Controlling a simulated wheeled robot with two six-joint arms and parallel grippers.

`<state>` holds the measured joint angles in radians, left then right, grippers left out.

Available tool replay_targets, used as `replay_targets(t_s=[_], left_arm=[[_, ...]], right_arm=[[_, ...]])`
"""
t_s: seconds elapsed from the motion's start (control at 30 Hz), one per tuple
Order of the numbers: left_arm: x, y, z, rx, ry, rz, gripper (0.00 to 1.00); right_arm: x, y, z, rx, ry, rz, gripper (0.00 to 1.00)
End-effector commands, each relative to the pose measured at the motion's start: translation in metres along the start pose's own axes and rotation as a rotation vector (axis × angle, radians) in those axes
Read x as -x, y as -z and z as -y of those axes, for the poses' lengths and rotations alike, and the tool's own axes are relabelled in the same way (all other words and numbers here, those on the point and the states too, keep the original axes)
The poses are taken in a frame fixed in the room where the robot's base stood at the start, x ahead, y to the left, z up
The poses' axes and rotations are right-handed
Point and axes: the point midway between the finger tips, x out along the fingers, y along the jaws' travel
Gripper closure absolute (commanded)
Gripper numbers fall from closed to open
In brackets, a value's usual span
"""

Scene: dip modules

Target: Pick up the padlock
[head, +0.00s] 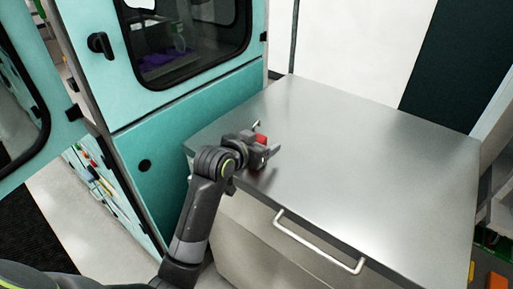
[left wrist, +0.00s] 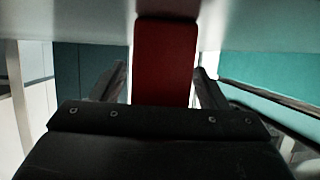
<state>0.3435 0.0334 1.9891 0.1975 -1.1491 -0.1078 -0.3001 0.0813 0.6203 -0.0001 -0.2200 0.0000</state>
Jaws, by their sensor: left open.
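The red padlock (head: 261,139) is at the near left edge of the steel cabinet top, partly hidden by my left gripper (head: 268,140). In the left wrist view the padlock (left wrist: 166,62) shows as a plain red block in the middle. Its shackle cannot be made out. My left gripper also shows there, with its two dark fingers (left wrist: 158,85) apart, one on each side of the red body. A gap shows on both sides. My right gripper is in neither view.
The steel top (head: 350,150) is otherwise bare, with wide free room to the right. A bar handle (head: 318,242) sticks out from the cabinet front. A teal machine (head: 195,115) with a window stands close on the left. Shelving stands at the far right.

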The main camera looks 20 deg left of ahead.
Motion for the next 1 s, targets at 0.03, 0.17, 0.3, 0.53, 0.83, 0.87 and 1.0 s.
replay_targets(t_s=[0.03, 0.17, 0.3, 0.53, 0.83, 0.87, 1.0], left_arm=[[0.000, 0.000, 0.000, 0.000, 0.000, 0.000, 0.37], [0.000, 0.000, 0.000, 0.000, 0.000, 0.000, 0.54], [0.000, 0.000, 0.000, 0.000, 0.000, 0.000, 0.72], [0.001, 0.000, 0.000, 0.000, 0.000, -0.001, 0.84], [0.011, 0.027, 0.000, -0.003, 0.000, -0.007, 0.84], [0.013, 0.033, 0.000, -0.004, 0.000, -0.008, 0.84], [0.024, 0.060, 0.000, -0.003, -0.001, -0.008, 0.84]], right_arm=[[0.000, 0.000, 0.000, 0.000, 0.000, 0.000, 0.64], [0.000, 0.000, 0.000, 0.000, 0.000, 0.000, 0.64], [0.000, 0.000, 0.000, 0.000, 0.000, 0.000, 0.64], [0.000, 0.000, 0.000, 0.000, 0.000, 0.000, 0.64], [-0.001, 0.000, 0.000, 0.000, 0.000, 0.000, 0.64], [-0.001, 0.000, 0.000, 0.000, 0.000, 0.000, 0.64], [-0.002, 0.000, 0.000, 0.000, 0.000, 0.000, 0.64]])
